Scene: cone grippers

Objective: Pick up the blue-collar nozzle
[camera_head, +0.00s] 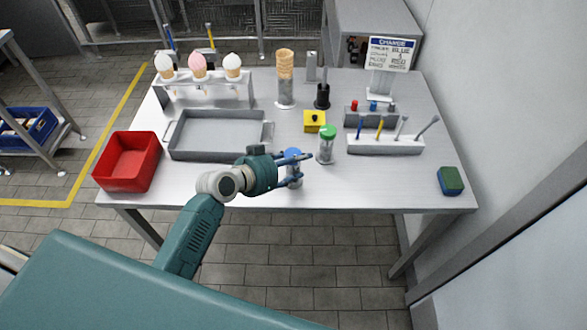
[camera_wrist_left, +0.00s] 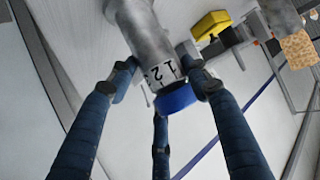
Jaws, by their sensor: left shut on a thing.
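My left gripper (camera_head: 298,168) is at the front middle of the table, shut on a grey canister with a blue cap (camera_head: 292,153). In the left wrist view the fingers close around its blue cap (camera_wrist_left: 176,98) and a white band with the digits 1 and 2, next to its metal body (camera_wrist_left: 148,38). A small blue-topped piece (camera_head: 374,106), which looks like the blue-collar nozzle, stands in a grey rack (camera_head: 366,119) at the right, between a red-topped and a grey piece. My left gripper is well in front and left of that rack. My right gripper is not in view.
A green-capped shaker (camera_head: 327,145) stands just right of my gripper, with a yellow box (camera_head: 314,121) behind. A white holder with several tools (camera_head: 386,145) is at the right. A grey tray (camera_head: 216,138) and red bin (camera_head: 127,160) are at the left. The front right is mostly clear.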

